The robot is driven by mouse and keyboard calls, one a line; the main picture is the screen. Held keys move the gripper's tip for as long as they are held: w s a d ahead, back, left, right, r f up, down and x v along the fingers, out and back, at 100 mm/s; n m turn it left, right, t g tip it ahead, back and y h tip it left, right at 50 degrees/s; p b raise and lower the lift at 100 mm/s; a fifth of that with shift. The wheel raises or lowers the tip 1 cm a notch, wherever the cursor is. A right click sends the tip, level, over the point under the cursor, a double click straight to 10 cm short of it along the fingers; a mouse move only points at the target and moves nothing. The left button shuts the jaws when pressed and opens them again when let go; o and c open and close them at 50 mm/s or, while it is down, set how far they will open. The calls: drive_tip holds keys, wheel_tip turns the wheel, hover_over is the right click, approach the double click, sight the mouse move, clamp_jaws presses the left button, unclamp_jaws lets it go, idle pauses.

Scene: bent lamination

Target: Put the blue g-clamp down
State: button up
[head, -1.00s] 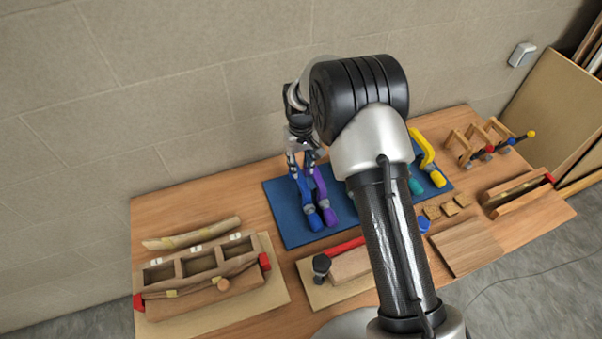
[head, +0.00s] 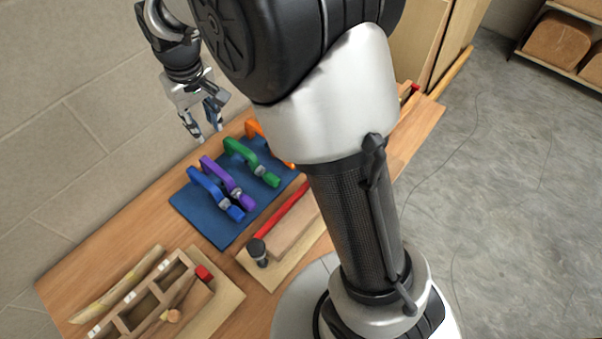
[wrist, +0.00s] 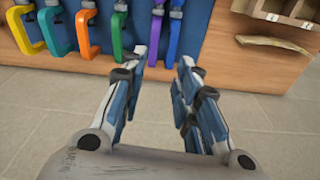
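The blue g-clamp (head: 216,194) lies on the blue mat (head: 222,238), at the left end of a row of clamps. It also shows in the wrist view (wrist: 175,37), beside the purple clamp (wrist: 156,38). My gripper (head: 208,138) is above the back edge of the table, up and away from the clamps. In the wrist view my gripper (wrist: 163,65) has its fingers spread, with nothing between them. The blue clamp is apart from the fingers.
Purple, green (head: 252,160) and orange (head: 255,128) clamps lie to the right of the blue one. A compartmented wooden piece (head: 138,310) is at the table's left end. A red bar clamp (head: 284,210) lies in front of the mat. A wall stands behind.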

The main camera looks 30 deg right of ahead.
drive_tip(key=s+d+r+m+t, duration=0.1)
drive_tip(key=s+d+r, duration=0.2)
drive_tip(key=s+r, duration=0.3)
drive_tip(key=s+d+r+m+t, duration=0.1)
drive_tip(key=s+d+r, duration=0.3)
drive_tip(key=s, duration=0.4)
drive_tip(key=s+d+f+m+t, duration=0.1)
drive_tip(key=s+d, duration=0.2)
drive_tip(key=s, duration=1)
drive_tip(key=shift+s+f, duration=0.2)
drive_tip(key=shift+s, duration=0.2)
